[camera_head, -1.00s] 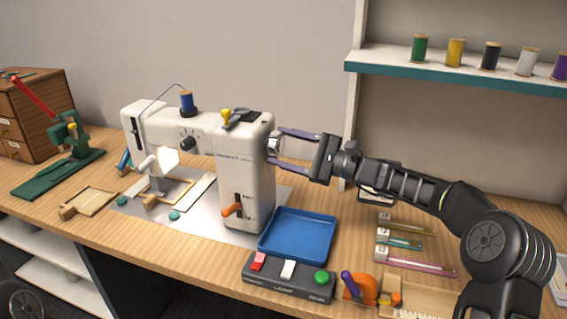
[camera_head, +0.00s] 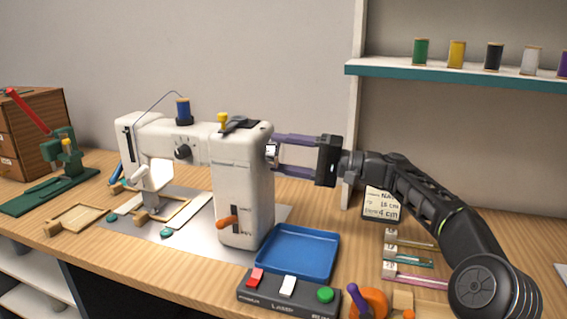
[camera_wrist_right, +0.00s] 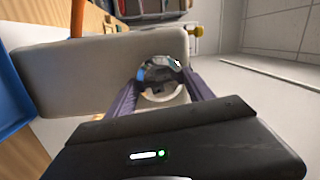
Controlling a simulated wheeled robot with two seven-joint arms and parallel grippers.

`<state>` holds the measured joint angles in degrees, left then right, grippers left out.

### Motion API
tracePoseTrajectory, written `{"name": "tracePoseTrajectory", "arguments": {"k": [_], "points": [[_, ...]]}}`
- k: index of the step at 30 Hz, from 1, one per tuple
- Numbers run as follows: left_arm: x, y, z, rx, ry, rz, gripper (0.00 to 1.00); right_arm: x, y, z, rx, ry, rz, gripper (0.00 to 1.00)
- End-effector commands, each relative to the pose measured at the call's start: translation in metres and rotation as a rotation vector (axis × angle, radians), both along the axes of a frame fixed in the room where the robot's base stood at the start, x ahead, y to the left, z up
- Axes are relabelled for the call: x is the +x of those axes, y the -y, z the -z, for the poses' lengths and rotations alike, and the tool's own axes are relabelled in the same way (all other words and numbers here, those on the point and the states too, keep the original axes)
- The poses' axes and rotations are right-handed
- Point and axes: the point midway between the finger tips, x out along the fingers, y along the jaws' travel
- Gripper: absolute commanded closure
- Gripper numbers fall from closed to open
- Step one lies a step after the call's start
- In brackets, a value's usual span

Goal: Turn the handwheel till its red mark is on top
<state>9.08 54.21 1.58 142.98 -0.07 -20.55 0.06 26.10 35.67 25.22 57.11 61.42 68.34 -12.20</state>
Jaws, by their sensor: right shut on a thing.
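The handwheel (camera_head: 271,154) is a small metallic wheel on the right end of the white sewing machine (camera_head: 243,190). My right gripper (camera_head: 276,155) reaches it from the right, with its two purple fingers closed around the wheel's rim. In the right wrist view the handwheel (camera_wrist_right: 161,72) sits between the fingertips, shiny on top with a pale part below. I cannot make out the red mark in either view. My left gripper is not in view.
A blue tray (camera_head: 299,253) and a switch box (camera_head: 287,292) with red, white and green buttons lie in front of the machine. An orange lever (camera_head: 227,222) sticks out of the machine's front. A shelf (camera_head: 450,76) with thread spools is at upper right.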

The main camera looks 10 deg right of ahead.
Motion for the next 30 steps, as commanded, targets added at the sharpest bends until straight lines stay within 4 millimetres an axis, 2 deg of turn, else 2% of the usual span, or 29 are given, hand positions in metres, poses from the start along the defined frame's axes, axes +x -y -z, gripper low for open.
{"name": "tracePoseTrajectory", "arguments": {"k": [12,30], "points": [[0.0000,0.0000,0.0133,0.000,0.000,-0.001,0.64,0.0004,0.0002,0.0000,-0.149,0.235,-0.001,0.80],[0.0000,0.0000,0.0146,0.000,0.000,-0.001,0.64,0.0001,-0.0001,-0.0006,-0.180,0.281,-0.002,0.80]]}}
